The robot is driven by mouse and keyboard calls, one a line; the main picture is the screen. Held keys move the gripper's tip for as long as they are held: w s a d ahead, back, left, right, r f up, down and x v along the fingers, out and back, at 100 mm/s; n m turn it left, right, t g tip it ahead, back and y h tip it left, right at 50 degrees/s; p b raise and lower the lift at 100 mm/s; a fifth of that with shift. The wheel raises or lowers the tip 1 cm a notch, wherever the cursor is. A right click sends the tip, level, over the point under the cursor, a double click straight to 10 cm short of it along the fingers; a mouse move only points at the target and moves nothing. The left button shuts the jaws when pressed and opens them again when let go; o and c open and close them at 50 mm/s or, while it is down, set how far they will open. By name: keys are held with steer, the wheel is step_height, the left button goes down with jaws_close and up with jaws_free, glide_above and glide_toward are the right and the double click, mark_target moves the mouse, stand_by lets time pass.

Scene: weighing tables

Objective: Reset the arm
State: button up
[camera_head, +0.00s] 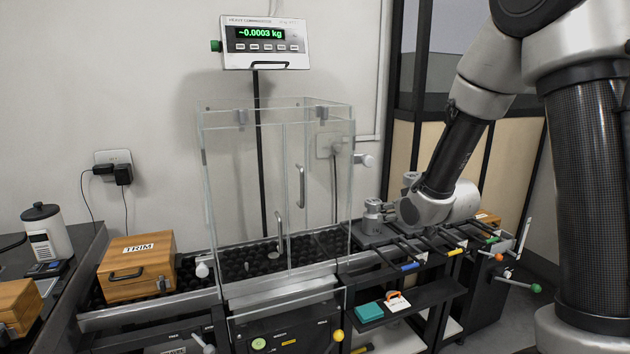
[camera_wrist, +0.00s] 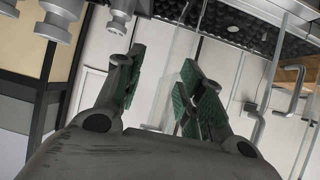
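My arm reaches in from the upper right in the head view and bends down beside the right side of the weighing station. In the wrist view my gripper (camera_wrist: 155,95) shows two green-padded fingers with a clear gap between them. Nothing is held in that gap; a pale wall shows through it. In the head view the fingers are hidden behind the wrist and cannot be made out. Grey cylindrical metal weights (camera_head: 373,215) stand just left of my wrist; weights also show in the wrist view (camera_wrist: 119,15).
A glass enclosure (camera_head: 225,185) with handles stands left of my arm. Above it a display (camera_head: 265,44) reads ~0.0003 kg. A wooden TRIM box (camera_head: 137,277) is at left. A shelf (camera_head: 425,298) holds a teal item (camera_head: 369,312). Coloured-tip levers (camera_head: 536,288) stick out at right.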

steer(key=s+d+m+g+h, duration=0.15)
steer(key=s+d+g, duration=0.25)
steer(key=s, duration=0.5)
steer(key=s+d+g+h, duration=0.2)
steer(key=s+d+g, duration=0.15)
steer(key=s, duration=0.65)
steer(key=s+d+r+m, duration=0.1)
steer(key=s+d+r, duration=0.2)
steer(key=s+r, duration=0.8)
steer(key=s, duration=0.4)
steer(key=shift+s+m, duration=0.2)
steer(key=shift+m, duration=0.15)
